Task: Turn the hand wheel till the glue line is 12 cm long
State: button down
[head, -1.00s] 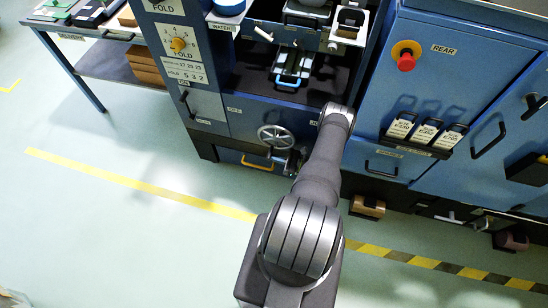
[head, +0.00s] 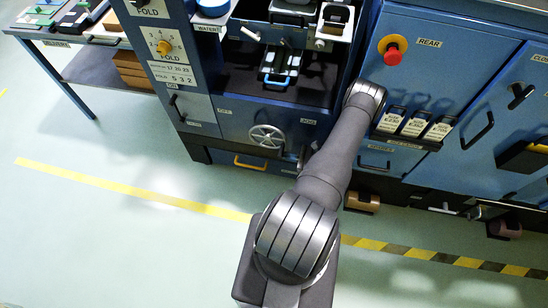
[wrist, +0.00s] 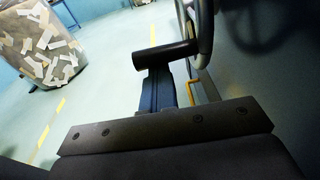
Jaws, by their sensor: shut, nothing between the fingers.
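The grey spoked hand wheel (head: 266,139) stands on the front of the blue machine, left of my arm in the head view. In the wrist view part of its rim (wrist: 207,28) shows at the top, with a black cylindrical handle (wrist: 165,54) sticking out to the left. My gripper (wrist: 157,74) is shut and empty, its fingers pointing at the handle. The tips are at or very close to the handle; I cannot tell whether they touch. In the head view my arm mostly hides the gripper. I cannot make out the glue line.
A yellow handle (head: 250,163) sits low under the wheel. A red emergency button (head: 393,55) and several white-labelled tags (head: 414,127) are on the cabinet to the right. A side table (head: 90,62) stands at the left. The floor in front is clear, with a striped line.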

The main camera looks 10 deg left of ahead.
notch_tip(320, 180, up, 6)
jog(key=s+d+g+y, duration=0.1)
jog(key=s+d+y, duration=0.1)
jog(key=d, duration=0.1)
jog(key=s+a+f+n+g+h, duration=0.2)
jog(key=s+a+n+g+h, duration=0.8)
jog(key=s+a+n+h, duration=0.65)
jog(key=w+a+r+n+t+h, duration=0.4)
jog(key=w+a+r+n+t, duration=0.15)
jog(key=w+n, duration=0.4)
jog(key=w+a+r+n+t+h, duration=0.55)
jog(key=w+n, duration=0.25)
jog(key=n, duration=0.2)
jog(key=d+f+y, duration=0.1)
jog(key=d+f, duration=0.4)
jog(key=d, duration=0.3)
jog(key=shift+d+f+g, duration=0.15)
jog(key=shift+d+g, duration=0.1)
jog(key=shift+g, duration=0.05)
